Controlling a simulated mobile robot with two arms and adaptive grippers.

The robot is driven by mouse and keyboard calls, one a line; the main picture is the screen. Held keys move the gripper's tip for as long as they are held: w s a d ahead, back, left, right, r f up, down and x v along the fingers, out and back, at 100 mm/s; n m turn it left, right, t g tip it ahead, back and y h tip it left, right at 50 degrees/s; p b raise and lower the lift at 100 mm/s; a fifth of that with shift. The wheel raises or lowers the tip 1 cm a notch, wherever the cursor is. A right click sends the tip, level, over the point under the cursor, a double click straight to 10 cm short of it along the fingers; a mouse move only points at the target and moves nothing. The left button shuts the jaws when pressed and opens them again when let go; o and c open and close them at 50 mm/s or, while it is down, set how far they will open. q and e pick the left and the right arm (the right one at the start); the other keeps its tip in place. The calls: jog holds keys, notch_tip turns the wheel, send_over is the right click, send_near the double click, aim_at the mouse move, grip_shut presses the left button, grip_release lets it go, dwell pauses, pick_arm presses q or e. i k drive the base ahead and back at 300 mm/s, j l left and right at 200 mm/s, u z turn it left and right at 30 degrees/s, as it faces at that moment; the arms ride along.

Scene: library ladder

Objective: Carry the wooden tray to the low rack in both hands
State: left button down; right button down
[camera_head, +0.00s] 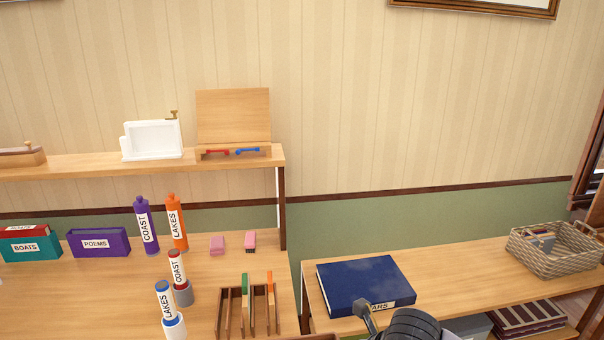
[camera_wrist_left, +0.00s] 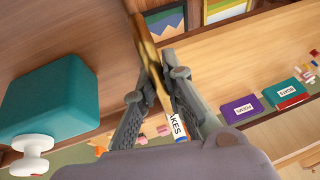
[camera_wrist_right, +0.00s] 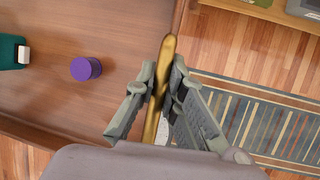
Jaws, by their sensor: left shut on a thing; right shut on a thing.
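My left gripper (camera_wrist_left: 156,84) is shut on a brass handle (camera_wrist_left: 146,40) at one end of the wooden tray (camera_wrist_left: 60,30). My right gripper (camera_wrist_right: 162,78) is shut on another brass handle (camera_wrist_right: 168,48) of the tray, whose brown board also fills the left of the right wrist view (camera_wrist_right: 100,30). A teal block with a white knob (camera_wrist_left: 50,100) and a purple cylinder (camera_wrist_right: 86,68) are on the tray. I cannot pick out the low rack with certainty.
A desk (camera_head: 90,290) holds labelled tubes, boxes and a slotted wooden holder (camera_head: 248,308). A side table (camera_head: 450,285) at right bears a blue book (camera_head: 360,283) and a wicker basket (camera_head: 550,252). A striped rug (camera_wrist_right: 265,120) lies on the wooden floor.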

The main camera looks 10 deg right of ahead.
aim_at(463, 272)
jog(key=i+l, duration=0.1)
jog(key=l, duration=1.25)
jog(key=i+l, duration=0.15)
jog(key=l, duration=0.55)
jog(key=l+z, duration=0.1)
jog(key=l, duration=0.55)
jog(key=i+l, duration=0.15)
jog(key=l, duration=0.55)
jog(key=i+l, duration=0.1)
jog(key=l, duration=0.25)
jog(key=i+l, duration=0.1)
jog(key=l, duration=0.25)
jog(key=i+l, duration=0.1)
jog(key=l, duration=0.65)
jog(key=i+z, duration=0.05)
